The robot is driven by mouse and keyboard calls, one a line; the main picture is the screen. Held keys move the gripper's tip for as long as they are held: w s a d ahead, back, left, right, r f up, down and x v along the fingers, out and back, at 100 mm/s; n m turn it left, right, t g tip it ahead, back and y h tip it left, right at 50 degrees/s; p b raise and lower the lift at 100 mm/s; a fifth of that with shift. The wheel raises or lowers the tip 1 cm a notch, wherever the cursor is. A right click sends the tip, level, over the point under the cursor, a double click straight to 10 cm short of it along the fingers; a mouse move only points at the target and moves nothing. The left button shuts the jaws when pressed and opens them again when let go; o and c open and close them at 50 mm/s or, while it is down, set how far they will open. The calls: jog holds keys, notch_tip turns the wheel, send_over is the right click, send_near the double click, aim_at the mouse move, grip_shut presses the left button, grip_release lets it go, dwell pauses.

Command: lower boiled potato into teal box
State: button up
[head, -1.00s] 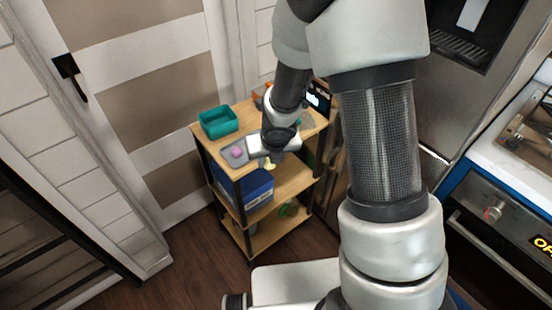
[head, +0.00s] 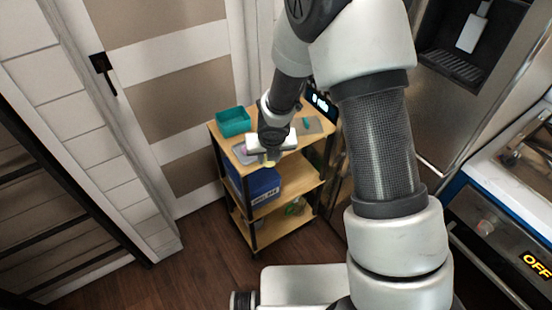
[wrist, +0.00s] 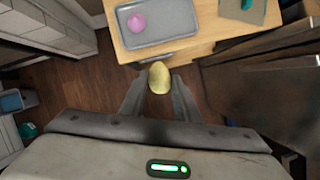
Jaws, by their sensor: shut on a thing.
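The boiled potato (wrist: 159,78) is pale yellow and shows between the fingertips in the wrist view. My gripper (wrist: 159,92) is shut on it and holds it in the air just off the shelf unit's front edge. In the head view the potato (head: 269,163) shows small below my gripper (head: 267,158). The teal box (head: 233,121) is open-topped and stands at the back left of the wooden top, to the left of and beyond my gripper. It is not in the wrist view. Its inside is only partly seen.
A grey tray (wrist: 157,22) with a pink round thing (wrist: 136,22) lies on the top near the potato. A grey board (wrist: 247,8) with a teal thing lies to its right. A blue bin (head: 262,188) stands on the shelf below. An oven stands at the right.

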jog(key=w+a+r+p, duration=0.3)
jog(key=w+r+p, duration=0.1)
jog(key=p, duration=0.3)
jog(key=b, duration=0.4)
send_near(225, 113)
jog(key=shift+s+d+r, duration=0.2)
jog(key=shift+s, duration=0.5)
jog(key=shift+s+d+r, duration=0.15)
jog(key=shift+s+d, duration=0.05)
jog(key=shift+s, duration=0.55)
jog(key=shift+w+f+b, duration=0.1)
jog(key=shift+w+b, duration=0.05)
jog(key=shift+b, duration=0.3)
jog(key=shift+w, duration=0.25)
jog(key=shift+f+b, duration=2.25)
jog(key=shift+f, duration=0.3)
